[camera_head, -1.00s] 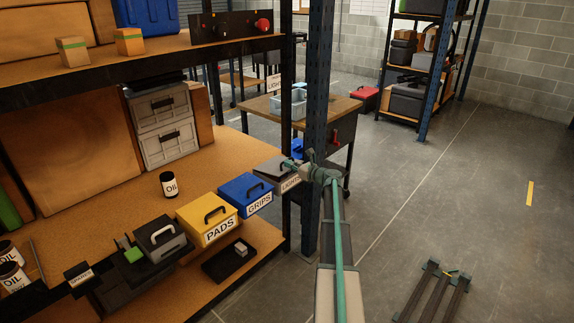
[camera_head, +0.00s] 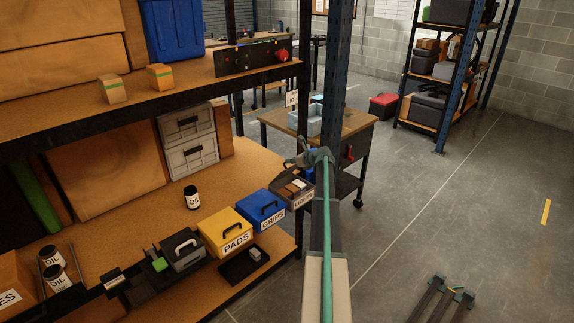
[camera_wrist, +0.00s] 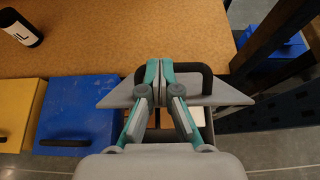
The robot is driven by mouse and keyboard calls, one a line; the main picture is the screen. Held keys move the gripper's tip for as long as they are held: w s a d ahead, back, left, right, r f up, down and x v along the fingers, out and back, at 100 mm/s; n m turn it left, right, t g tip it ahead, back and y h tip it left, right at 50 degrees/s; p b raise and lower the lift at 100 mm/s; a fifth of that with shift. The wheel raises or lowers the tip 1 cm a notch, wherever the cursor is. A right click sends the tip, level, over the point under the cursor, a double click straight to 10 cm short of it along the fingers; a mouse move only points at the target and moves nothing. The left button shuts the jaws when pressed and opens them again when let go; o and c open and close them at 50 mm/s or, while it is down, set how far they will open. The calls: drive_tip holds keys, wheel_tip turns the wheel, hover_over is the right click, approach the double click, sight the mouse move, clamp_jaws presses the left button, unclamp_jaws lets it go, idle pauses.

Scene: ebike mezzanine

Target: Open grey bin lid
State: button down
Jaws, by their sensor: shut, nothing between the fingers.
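The grey bin (camera_head: 302,200), labelled LIGHTS, stands at the right end of the bin row on the shelf. Its top is uncovered in the head view, and small brown and white items show inside. My gripper (camera_head: 308,158) is at the bin's back edge. In the wrist view the grey lid (camera_wrist: 225,92) is tilted up in front of my gripper (camera_wrist: 160,75), with its black handle (camera_wrist: 207,80) around or behind the fingers. The fingers are shut with nothing between them; whether they touch the handle is hard to tell. Pale items show below the lid.
A blue GRIPS bin (camera_head: 262,209) sits directly left of the grey bin, then a yellow PADS bin (camera_head: 222,235) and a dark-lidded bin (camera_head: 183,250). A blue rack post (camera_head: 336,75) stands close to my arm. An OIL bottle (camera_head: 192,197) stands behind on the shelf.

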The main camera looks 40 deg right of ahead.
drive_tip(key=w+r, duration=0.2)
drive_tip(key=w, duration=0.8)
drive_tip(key=shift+d+r, duration=0.15)
drive_tip(key=shift+d, duration=0.05)
drive_tip(key=shift+r, duration=0.1)
idle(0.9)
